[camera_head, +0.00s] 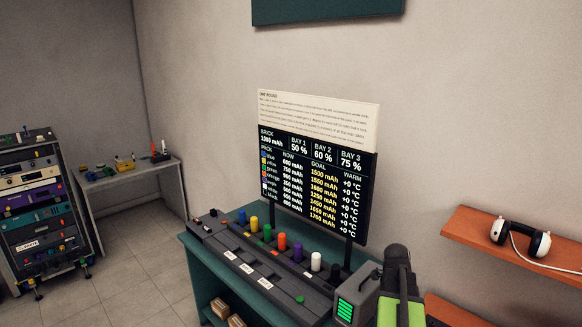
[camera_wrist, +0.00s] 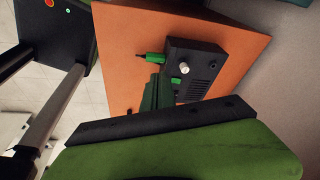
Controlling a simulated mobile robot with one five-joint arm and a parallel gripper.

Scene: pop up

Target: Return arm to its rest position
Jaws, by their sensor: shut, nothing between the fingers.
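My arm (camera_head: 398,285), black and bright green, rises at the lower right of the head view, in front of the bench's right end. Its lower part is cut off by the frame. My gripper (camera_wrist: 155,123) fills the bottom of the wrist view as a broad green shape with a black edge. It is shut, and I see nothing held in it. In that view it is over an orange shelf top (camera_wrist: 120,55) with a black box (camera_wrist: 195,70) that has a white knob and a green knob. A bright green plug-like piece lies beside the box.
A dark bench (camera_head: 235,262) carries a row of several coloured cylinders and a grey unit with a green screen (camera_head: 345,309). A text board (camera_head: 315,175) stands behind. An orange shelf (camera_head: 490,232) with headphones (camera_head: 520,238) is at right. An equipment rack (camera_head: 38,205) stands left; floor between is clear.

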